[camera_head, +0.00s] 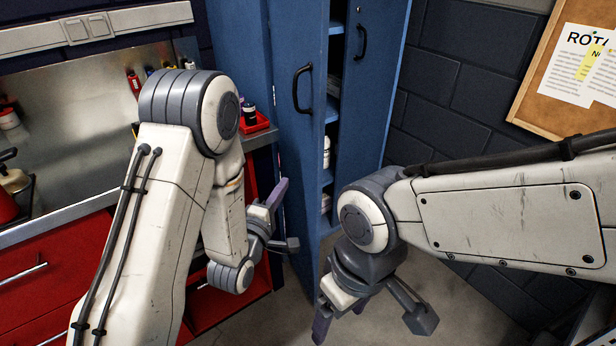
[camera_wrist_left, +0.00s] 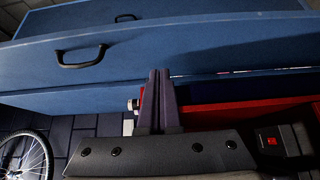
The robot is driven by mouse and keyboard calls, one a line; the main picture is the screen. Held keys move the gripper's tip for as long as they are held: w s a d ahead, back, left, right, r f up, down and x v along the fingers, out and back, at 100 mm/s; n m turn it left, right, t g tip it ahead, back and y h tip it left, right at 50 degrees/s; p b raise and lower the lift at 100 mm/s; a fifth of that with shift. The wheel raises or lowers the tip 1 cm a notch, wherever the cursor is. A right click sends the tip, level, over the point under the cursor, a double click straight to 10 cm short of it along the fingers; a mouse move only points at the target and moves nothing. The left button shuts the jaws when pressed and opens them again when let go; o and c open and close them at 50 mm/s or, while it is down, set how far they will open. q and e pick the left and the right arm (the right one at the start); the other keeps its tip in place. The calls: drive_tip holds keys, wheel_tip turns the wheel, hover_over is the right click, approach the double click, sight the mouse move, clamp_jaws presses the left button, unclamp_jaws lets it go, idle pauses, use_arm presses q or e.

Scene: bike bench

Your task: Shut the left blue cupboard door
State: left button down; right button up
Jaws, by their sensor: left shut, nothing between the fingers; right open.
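The left blue cupboard door (camera_head: 302,150) stands ajar, with its black handle (camera_head: 302,88) facing me. Shelves with small items show in the gap beside it. The right blue door (camera_head: 372,95) also stands open. My left gripper (camera_head: 281,188) is shut and empty, close to the left door's outer face near its left side; I cannot tell if it touches. In the left wrist view its closed fingers (camera_wrist_left: 159,92) overlap the blue door panel (camera_wrist_left: 190,50), with the handle to the left. My right gripper (camera_head: 341,308) is open and empty, low in front of the cupboard.
A red drawer bench (camera_head: 50,262) with a metal top stands left of the cupboard, holding a red tray (camera_head: 256,124) near my left arm. A corkboard (camera_head: 545,75) hangs on the dark brick wall at right. A bicycle wheel (camera_wrist_left: 28,157) shows in the left wrist view.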

sight(313, 156)
use_arm(q)
drive_tip(key=w+d+p, duration=0.1)
drive_tip(key=w+d, duration=0.1)
drive_tip(key=w, duration=0.1)
drive_tip(key=w+d+p, duration=0.1)
drive_tip(key=w+d, duration=0.1)
drive_tip(key=w, duration=0.1)
drive_tip(key=w+d+p, duration=0.1)
drive_tip(key=w+d, duration=0.1)
drive_tip(key=shift+w, duration=0.4)
use_arm(e)
drive_tip(key=shift+r, duration=0.85)
use_arm(q)
drive_tip(key=shift+d, duration=0.1)
